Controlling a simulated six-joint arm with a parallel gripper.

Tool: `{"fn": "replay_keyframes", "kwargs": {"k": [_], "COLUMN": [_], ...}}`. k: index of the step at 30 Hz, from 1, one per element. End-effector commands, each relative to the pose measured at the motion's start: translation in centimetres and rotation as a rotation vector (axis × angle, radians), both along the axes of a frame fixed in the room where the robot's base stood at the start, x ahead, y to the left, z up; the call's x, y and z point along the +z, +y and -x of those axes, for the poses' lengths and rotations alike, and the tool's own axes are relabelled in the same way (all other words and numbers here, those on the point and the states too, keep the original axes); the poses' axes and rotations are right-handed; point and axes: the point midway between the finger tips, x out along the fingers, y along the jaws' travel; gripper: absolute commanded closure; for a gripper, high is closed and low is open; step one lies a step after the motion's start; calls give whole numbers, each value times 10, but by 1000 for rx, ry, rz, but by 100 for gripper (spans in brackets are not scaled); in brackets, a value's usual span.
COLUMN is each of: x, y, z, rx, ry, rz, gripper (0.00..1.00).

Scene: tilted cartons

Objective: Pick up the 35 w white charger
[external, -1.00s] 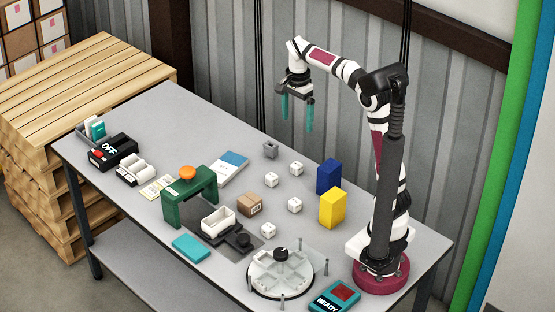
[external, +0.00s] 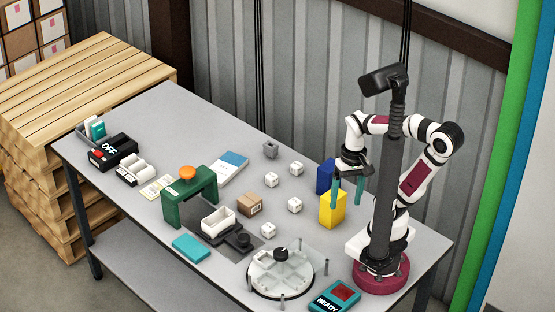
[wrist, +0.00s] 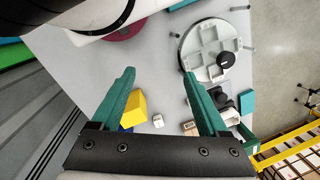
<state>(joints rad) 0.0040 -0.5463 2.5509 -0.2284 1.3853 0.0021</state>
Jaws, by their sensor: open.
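Several small white cube chargers stand apart on the grey table: a back one (external: 297,168), a left one (external: 271,180), a right one (external: 294,205) and a front one (external: 268,229). Their markings are too small to read, so I cannot tell which is the 35 W one. My gripper (external: 347,197) is open and empty, above the table by the yellow and blue boxes. In the wrist view, its green fingers (wrist: 159,74) are spread wide, and one white charger (wrist: 158,121) shows beyond them.
The yellow box (external: 332,209) and blue box (external: 328,176) stand right of the chargers. A brown carton (external: 250,205) sits among them. A green arch (external: 172,204) and a black press with a white tray (external: 218,222) are left. A round clear-topped turntable (external: 262,282) is in front.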

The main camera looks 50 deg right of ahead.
Motion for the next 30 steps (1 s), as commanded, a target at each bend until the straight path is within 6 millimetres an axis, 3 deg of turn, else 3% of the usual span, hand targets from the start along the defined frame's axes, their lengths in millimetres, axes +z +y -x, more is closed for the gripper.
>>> {"fn": "replay_keyframes", "kwargs": {"k": [2,4,8,12,15,19,23,26,30], "x": [3,7,-5,-49,-94,-142,-164,-171,-187], "y": [-5,-13,-22,-8,12,35,43,30,-9], "z": [-11,-34,-102,-180,-220,-245,-252,-252,-248], "rx": [100,288,746,1208,1475,1692,1781,1791,1789], "ry": [44,127,341,598,780,961,1044,1058,1058], "rz": [38,110,279,452,565,672,721,725,720], "gripper": [22,22,22,22,22,22,22,22,22]}}
